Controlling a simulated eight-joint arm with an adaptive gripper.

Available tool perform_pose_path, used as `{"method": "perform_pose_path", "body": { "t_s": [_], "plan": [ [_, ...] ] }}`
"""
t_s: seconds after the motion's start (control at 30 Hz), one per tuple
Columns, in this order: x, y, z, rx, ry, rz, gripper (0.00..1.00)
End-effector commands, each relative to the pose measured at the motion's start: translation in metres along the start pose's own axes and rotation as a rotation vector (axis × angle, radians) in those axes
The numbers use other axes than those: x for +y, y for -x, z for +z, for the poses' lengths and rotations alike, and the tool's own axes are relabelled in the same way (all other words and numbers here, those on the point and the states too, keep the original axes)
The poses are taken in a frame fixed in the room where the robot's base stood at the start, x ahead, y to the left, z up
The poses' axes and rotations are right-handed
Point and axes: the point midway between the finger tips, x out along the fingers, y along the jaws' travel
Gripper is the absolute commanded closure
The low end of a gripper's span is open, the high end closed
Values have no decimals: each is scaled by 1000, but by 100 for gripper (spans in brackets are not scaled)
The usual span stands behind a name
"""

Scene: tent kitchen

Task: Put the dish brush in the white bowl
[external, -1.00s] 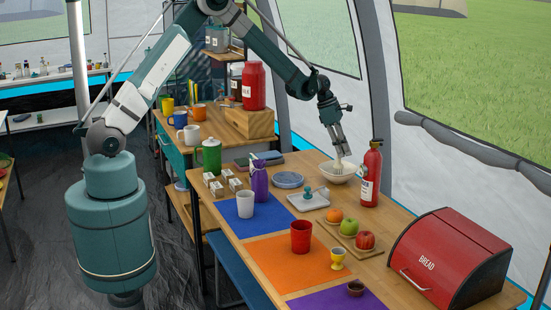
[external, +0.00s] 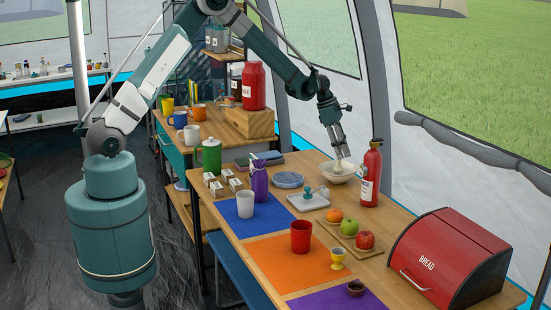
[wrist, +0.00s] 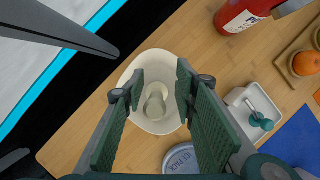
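My gripper (external: 338,155) points down over the bowl.
A red fire extinguisher (external: 372,175) stands close to the bowl's right. A fruit board (external: 362,248) lies nearer.

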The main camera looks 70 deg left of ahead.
Motion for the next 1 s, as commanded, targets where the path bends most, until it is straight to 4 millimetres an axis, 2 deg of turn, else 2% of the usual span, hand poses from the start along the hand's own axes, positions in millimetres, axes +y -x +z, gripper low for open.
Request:
{"method": "perform_pose_path", "body": {
  "t_s": [0.43,1.0],
  "plan": [
    [0,13,-32,0,1,0,71],
    [0,14,-34,0,0,0,71]
  ]
}}
